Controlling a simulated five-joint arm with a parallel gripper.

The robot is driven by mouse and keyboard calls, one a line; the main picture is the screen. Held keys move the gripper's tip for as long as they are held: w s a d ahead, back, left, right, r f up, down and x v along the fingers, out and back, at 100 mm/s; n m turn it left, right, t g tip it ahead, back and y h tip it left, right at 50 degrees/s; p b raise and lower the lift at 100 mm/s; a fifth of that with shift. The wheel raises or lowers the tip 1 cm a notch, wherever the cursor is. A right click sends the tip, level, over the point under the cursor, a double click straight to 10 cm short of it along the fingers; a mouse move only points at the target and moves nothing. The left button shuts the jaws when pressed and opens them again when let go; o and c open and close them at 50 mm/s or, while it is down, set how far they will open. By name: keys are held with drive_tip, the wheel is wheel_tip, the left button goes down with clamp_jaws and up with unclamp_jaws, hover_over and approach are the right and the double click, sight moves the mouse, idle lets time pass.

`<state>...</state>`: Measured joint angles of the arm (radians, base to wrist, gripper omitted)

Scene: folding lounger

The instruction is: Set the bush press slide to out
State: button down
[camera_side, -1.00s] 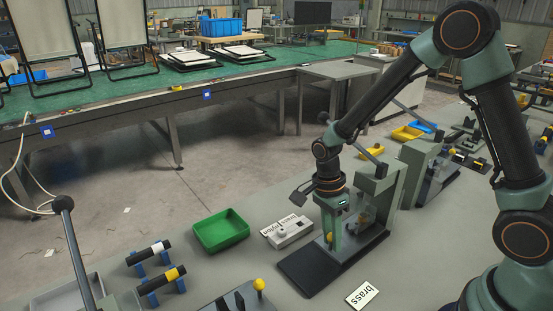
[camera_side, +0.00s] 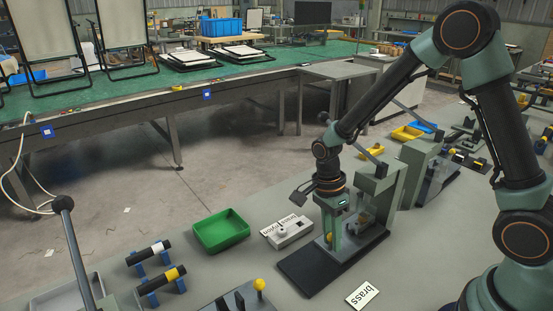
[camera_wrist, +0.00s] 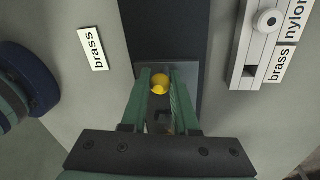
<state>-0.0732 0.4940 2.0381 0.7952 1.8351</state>
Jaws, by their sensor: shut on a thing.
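The bush press (camera_side: 383,190) is a grey-green frame standing on a dark base rail (camera_side: 302,273). A yellow knob (camera_side: 329,238) sits at the front of its slide. My gripper (camera_side: 330,236) points down and is shut on the knob. In the wrist view the yellow knob (camera_wrist: 160,84) sits between my two green fingers. A grey slide plate (camera_wrist: 184,70) shows around the fingertips. The bare dark rail (camera_wrist: 174,28) runs on past it, away from the press. The slide's rear part is hidden by my gripper and the press frame.
A switch box (camera_side: 289,233) labelled brass and nylon stands left of the press. A brass card (camera_side: 362,295) lies to the right of the rail. A green tray (camera_side: 221,231) is farther left. A fixture with a yellow knob (camera_side: 259,284) stands at the front. The rail's outer end is clear.

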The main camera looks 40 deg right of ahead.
drive_tip(key=shift+a, duration=2.25)
drive_tip(key=c, duration=0.7)
unclamp_jaws()
drive_tip(key=r, duration=0.4)
drive_tip(key=w+r, duration=0.1)
drive_tip(key=r, duration=0.3)
drive_tip(key=w+r, duration=0.1)
drive_tip(key=r, duration=0.3)
drive_tip(key=shift+a, duration=0.2)
